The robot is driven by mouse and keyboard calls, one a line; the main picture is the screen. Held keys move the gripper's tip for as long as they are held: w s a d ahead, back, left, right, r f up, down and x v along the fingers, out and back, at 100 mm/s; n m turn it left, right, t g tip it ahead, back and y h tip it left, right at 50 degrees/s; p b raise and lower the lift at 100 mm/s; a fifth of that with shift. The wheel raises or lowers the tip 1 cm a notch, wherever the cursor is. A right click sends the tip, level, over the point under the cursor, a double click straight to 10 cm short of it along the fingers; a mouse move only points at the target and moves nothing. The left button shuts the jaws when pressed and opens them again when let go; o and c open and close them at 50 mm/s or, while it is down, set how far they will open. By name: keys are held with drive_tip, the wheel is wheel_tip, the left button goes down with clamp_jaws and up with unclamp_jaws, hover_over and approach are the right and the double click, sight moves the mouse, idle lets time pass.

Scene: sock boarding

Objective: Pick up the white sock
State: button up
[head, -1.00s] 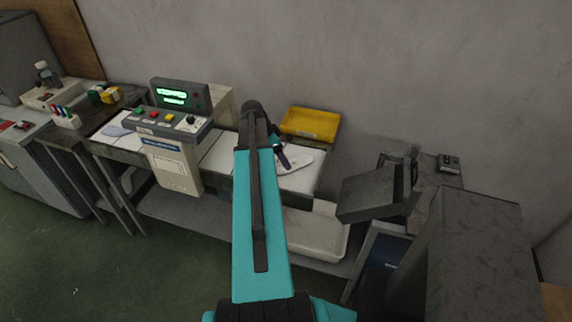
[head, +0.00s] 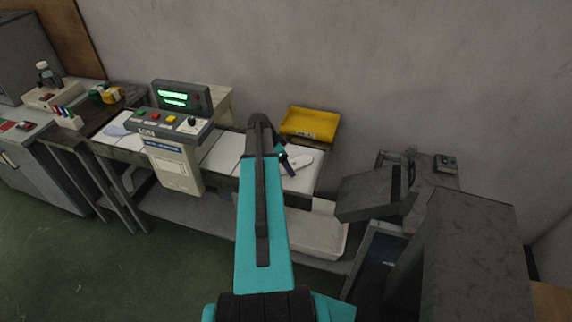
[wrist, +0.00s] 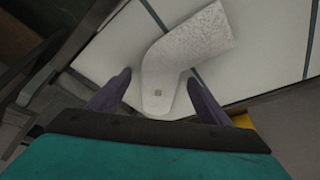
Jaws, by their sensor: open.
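I cannot tell whether the fingers touch the sock. In the head view the sock (head: 303,163) shows only in part, to the right of my gripper (head: 284,160); my own arm hides the rest.
A yellow tray (head: 310,124) stands behind the sock against the wall. A control box with a green display (head: 181,96) stands to the left. A pale bin (head: 317,232) sits below the surface. A dark flat machine part (head: 368,197) stands to the right.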

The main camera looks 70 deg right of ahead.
drive_tip(key=c, duration=1.1)
drive_tip(key=shift+r, duration=0.15)
drive_tip(key=shift+r+b, duration=1)
drive_tip(key=shift+r, duration=0.35)
drive_tip(key=shift+w+a+r+b, duration=0.35)
drive_tip(key=shift+w+a+b, duration=0.75)
drive_tip(key=shift+a, duration=1.3)
drive_tip(key=shift+w+a+r+b, duration=0.35)
drive_tip(key=shift+w+a+b, duration=0.3)
drive_tip(key=shift+w+a, duration=1.2)
drive_tip(key=shift+w+a+r+b, duration=0.35)
drive_tip(key=shift+w+a+b, duration=0.5)
drive_tip(key=shift+a, duration=2.05)
drive_tip(key=shift+s, duration=0.15)
